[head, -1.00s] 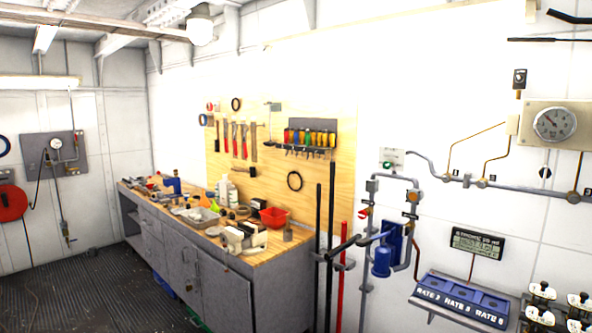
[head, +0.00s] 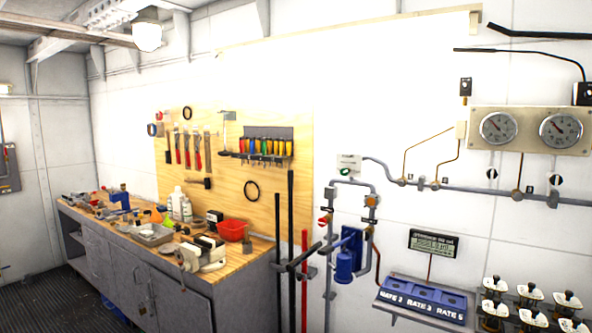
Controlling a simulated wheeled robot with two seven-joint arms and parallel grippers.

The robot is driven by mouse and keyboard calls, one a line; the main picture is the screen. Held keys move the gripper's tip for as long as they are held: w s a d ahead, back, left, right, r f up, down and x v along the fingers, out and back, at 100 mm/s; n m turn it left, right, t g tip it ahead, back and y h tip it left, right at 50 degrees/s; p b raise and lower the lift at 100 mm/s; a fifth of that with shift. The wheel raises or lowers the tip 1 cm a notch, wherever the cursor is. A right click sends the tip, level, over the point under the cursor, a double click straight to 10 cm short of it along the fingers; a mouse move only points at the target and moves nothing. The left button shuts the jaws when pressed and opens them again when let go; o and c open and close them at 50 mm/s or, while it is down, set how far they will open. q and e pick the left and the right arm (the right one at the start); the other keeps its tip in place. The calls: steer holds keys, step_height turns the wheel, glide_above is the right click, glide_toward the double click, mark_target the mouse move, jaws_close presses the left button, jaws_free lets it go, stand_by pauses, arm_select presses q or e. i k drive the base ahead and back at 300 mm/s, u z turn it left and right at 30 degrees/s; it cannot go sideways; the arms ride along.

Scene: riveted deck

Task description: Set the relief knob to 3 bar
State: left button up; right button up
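No knob carries a readable relief label from here. Two small round black-and-white knobs, the left one (head: 491,172) and the right one (head: 556,181), sit on the white wall below the gauge panel (head: 530,116). The panel bears a left gauge (head: 498,128) and a right gauge (head: 561,130); their scales are too small to read. A small dark box with a round dial (head: 466,87) is above the panel's left end. An orange round part (head: 371,201) is on the grey pipe loop. Neither of my grippers is in view.
A workbench (head: 165,280) with tools and a red bin (head: 233,230) runs along the wall at left. A blue tray marked RATE (head: 425,300), a display (head: 435,243) and several white-topped fittings (head: 530,292) are at lower right. Dark floor shows at lower left.

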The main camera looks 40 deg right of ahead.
mark_target(345, 171)
steer(key=u, duration=0.05)
steer(key=i, duration=1.9)
steer(key=z, duration=1.4)
steer(key=i, duration=0.85)
steer(key=z, duration=1)
